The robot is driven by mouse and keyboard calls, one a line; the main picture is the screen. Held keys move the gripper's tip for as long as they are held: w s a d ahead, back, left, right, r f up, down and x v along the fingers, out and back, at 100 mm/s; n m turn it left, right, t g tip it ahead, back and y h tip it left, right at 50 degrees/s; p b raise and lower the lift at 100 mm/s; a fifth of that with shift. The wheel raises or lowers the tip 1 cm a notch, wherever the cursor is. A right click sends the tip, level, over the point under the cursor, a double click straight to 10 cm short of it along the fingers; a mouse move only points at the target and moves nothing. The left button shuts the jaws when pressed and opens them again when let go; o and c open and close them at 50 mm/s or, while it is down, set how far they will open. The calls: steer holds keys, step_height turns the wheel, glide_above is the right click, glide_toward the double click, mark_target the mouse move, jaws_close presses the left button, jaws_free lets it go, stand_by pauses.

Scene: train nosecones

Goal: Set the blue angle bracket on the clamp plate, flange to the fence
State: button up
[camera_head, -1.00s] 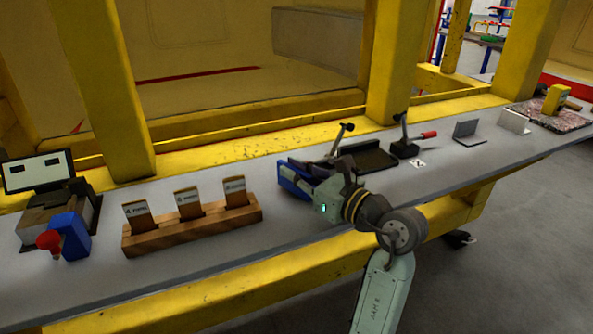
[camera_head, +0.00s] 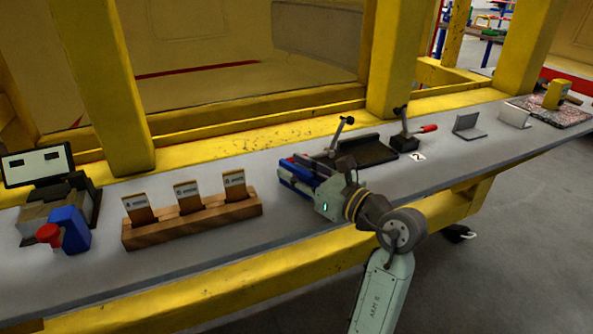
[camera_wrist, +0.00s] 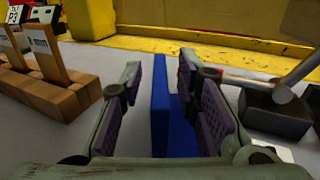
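The blue angle bracket (camera_head: 290,185) is on the grey bench at my gripper, left of the clamp plate. In the wrist view the bracket (camera_wrist: 160,108) has one upright leg between my fingers, with more blue low on its right, partly hidden by the right finger. My gripper (camera_head: 297,175) is open around the upright leg. In the wrist view my gripper (camera_wrist: 160,112) shows a clear gap left of the leg and a narrower one right. The dark clamp plate (camera_head: 375,155), with a raised fence along its back, lies just beyond my gripper, partly hidden by it.
Toggle clamps (camera_head: 337,135) and (camera_head: 405,140) stand beside the plate, the right one red-handled. A wooden card rack (camera_head: 195,226) stands left of my gripper. Grey brackets (camera_head: 468,130) and (camera_head: 514,117) stand farther right. Bench between rack and gripper is clear.

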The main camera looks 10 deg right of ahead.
steer(key=shift+r, duration=0.1)
steer(key=shift+r+p, duration=0.25)
steer(key=shift+p, duration=0.05)
steer(key=b+v, duration=0.3)
steer(key=v, duration=0.9)
steer(key=shift+f, duration=0.1)
